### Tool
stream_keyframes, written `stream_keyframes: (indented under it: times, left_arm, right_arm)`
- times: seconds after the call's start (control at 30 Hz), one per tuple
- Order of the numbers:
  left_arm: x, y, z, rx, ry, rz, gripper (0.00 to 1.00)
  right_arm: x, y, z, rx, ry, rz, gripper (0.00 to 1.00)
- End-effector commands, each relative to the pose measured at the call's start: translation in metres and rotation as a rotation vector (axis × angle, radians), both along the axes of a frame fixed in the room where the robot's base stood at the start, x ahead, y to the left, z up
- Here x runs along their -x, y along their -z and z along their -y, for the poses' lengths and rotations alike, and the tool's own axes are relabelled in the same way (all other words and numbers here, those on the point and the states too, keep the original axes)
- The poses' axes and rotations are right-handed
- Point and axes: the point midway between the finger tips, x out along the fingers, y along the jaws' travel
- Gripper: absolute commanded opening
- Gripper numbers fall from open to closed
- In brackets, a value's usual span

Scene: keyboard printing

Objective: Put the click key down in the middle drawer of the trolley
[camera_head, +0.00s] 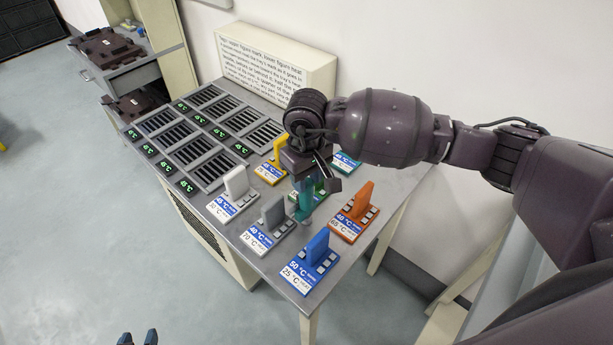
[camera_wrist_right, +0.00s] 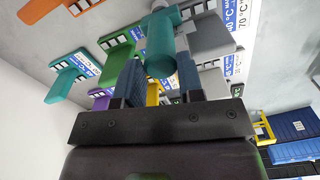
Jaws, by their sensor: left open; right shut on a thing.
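My right gripper (camera_head: 311,178) is over the grey table, shut on a teal piece (camera_head: 304,201). In the right wrist view the teal piece (camera_wrist_right: 160,50) shows as a rounded stem between the two blue fingertips (camera_wrist_right: 160,82). I cannot tell from its shape alone whether it is the click key. The trolley (camera_head: 150,72) stands at the upper left, beyond the table. It holds dark brown parts (camera_head: 108,46) on an upper level and more on a lower one; which is the middle drawer is unclear. My left gripper (camera_head: 138,339) is open and empty at the bottom edge, over the floor.
Coloured blocks on labelled bases stand close around the right gripper: white (camera_head: 237,182), grey (camera_head: 272,213), blue (camera_head: 318,247), orange (camera_head: 362,201) and yellow (camera_head: 279,148). Slotted black racks (camera_head: 192,153) with green displays fill the table's left part. A text sign (camera_head: 275,62) stands behind. Floor at left is clear.

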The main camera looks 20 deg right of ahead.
Motion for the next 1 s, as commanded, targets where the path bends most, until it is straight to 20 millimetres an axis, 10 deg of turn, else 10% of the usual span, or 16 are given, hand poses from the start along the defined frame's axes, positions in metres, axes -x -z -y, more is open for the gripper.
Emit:
stream_keyframes:
  times: [0.47,0.5,0.63,1.0]
  left_arm:
    - [0.0067,0.0083,-0.0012,0.0,-0.004,-0.015,0.43]
    - [0.0065,0.0075,-0.0012,0.0,-0.004,-0.015,0.43]
    - [0.0061,0.0072,-0.0011,-0.001,-0.003,-0.015,0.43]
    - [0.0015,0.0008,-0.0005,-0.001,-0.001,-0.004,0.43]
  right_arm:
    - [-0.0003,0.0064,-0.0002,-0.001,-0.001,0.002,0.0]
    - [-0.0001,0.0057,-0.0002,0.0,0.0,0.001,0.41]
    - [-0.0001,0.0052,-0.0003,0.0,-0.001,0.001,0.6]
    - [0.0,0.0017,-0.0005,-0.001,-0.001,0.002,0.6]
